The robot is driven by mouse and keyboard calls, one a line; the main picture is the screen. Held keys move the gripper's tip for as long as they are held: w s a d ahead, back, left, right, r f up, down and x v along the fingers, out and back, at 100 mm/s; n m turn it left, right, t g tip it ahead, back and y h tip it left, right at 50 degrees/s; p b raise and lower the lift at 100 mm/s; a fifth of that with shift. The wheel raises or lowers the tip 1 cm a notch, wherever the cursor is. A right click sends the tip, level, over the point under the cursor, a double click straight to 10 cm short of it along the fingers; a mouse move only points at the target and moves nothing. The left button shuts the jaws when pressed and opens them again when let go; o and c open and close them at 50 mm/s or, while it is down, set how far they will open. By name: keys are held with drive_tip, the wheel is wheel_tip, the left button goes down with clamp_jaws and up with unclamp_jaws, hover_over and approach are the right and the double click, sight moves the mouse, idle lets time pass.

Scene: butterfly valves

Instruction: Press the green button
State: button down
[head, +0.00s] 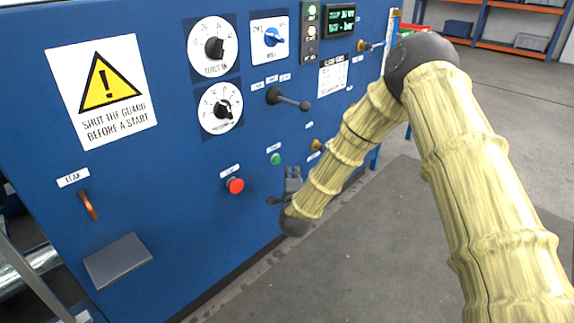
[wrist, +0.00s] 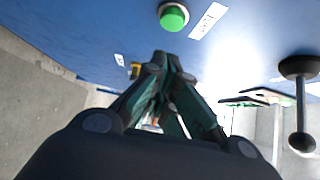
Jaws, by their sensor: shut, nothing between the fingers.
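The green button (head: 275,158) is a small round button on the blue panel, under a white label, above and right of the red button. In the wrist view the green button (wrist: 174,17) is at the top centre, beside its label, with nothing covering it. My gripper (head: 291,176) is close to the panel, just below and right of the green button. In the wrist view my gripper (wrist: 168,60) is shut and empty, its fingers meeting below the button in the picture. I see no contact with the button.
A red button (head: 235,185) is to the lower left. A dark lever (head: 289,98) sticks out above; it also shows at the right of the wrist view (wrist: 301,105). Two dials, a blue switch (head: 271,37) and a copper handle (head: 87,205) are farther left or up. Open floor (head: 350,270) lies in front.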

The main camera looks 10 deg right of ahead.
drive_tip(key=s+a+p, duration=0.1)
drive_tip(key=s, duration=0.6)
drive_tip(key=shift+s+a+p, duration=0.15)
drive_tip(key=shift+a+p, duration=0.15)
drive_tip(key=shift+p, duration=0.05)
drive_tip(key=s+d+f+n+g+y, duration=0.15)
drive_tip(key=s+f+n+g, duration=0.4)
drive_tip(key=s+f, duration=0.6)
drive_tip(key=s+f+n+g+y, duration=0.2)
drive_tip(key=s+f+n+g, duration=0.3)
drive_tip(key=s+f, duration=0.7)
drive_tip(key=s+d+f+n+g, duration=0.2)
drive_tip(key=s+n, duration=0.1)
drive_tip(key=s, duration=0.6)
drive_tip(key=s+d+f+n+g, duration=0.2)
drive_tip(key=s+f+n+g, duration=0.1)
drive_tip(key=s, duration=0.6)
drive_tip(key=s+d+f+n+g, duration=0.2)
drive_tip(key=s+d+n, duration=0.1)
drive_tip(key=s, duration=0.6)
wheel_tip(320, 180, up, 33)
drive_tip(key=p, duration=3.3)
drive_tip(key=shift+h, duration=0.35)
